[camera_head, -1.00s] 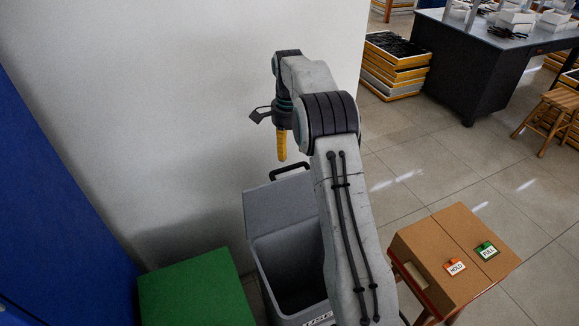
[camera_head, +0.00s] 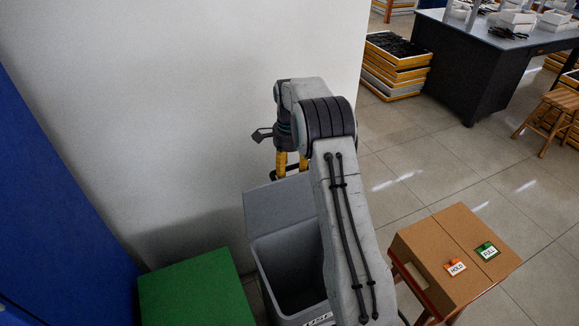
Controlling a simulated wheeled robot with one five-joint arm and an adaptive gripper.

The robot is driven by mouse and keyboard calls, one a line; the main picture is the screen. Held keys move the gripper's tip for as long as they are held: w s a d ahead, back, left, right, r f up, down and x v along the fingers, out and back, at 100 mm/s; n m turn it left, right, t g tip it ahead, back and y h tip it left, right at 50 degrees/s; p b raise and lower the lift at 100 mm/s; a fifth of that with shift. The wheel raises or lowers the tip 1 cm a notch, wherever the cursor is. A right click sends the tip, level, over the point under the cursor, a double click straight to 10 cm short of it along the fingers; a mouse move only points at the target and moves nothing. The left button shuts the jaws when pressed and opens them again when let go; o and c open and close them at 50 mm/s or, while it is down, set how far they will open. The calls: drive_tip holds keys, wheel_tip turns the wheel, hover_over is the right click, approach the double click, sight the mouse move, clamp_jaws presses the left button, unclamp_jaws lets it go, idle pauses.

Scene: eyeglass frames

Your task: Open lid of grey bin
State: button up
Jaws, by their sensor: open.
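The grey bin (camera_head: 263,272) stands on the floor below my arm, with a partly hidden label on its front. Its lid (camera_head: 277,208) is raised and tilted up at the back, so the dark inside shows. A dark handle (camera_head: 276,174) at the lid's top edge is partly hidden behind my gripper. My gripper (camera_head: 291,172) is open, its two yellow fingers pointing down at the handle. I cannot tell whether the fingers touch it. My arm covers the bin's right side.
A green box (camera_head: 193,290) stands left of the bin. A cardboard box (camera_head: 440,235) with "HOLD" and "FULL" tags is on a stand at right. A white wall (camera_head: 170,110) rises behind the bin. Tiled floor (camera_head: 470,190) is clear farther right.

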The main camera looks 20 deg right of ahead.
drive_tip(key=shift+f, duration=0.15)
drive_tip(key=shift+c, duration=0.2)
clamp_jaws()
idle(0.3)
drive_tip(key=shift+s, duration=0.1)
